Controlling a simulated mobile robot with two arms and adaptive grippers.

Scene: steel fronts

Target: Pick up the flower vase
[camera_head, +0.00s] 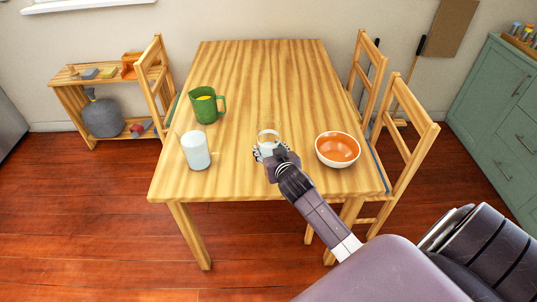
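No vase with flowers can be made out. A small clear glass vessel (267,133) with something white in its lower part stands on the wooden table (262,75), right of the middle. My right gripper (270,152) is at this vessel, its fingers on either side of the lower part. The wrist hides part of the vessel, and I cannot tell whether the fingers press on it. The vessel looks upright and appears to be on the tabletop. My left gripper is not in view.
A white-filled glass (196,152) and a green mug (204,108) stand left of my gripper. An orange bowl (338,149) with a white rim is close on the right. The table's far half is clear. Chairs (408,130) flank the table. A grey jug (102,115) is on a low shelf.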

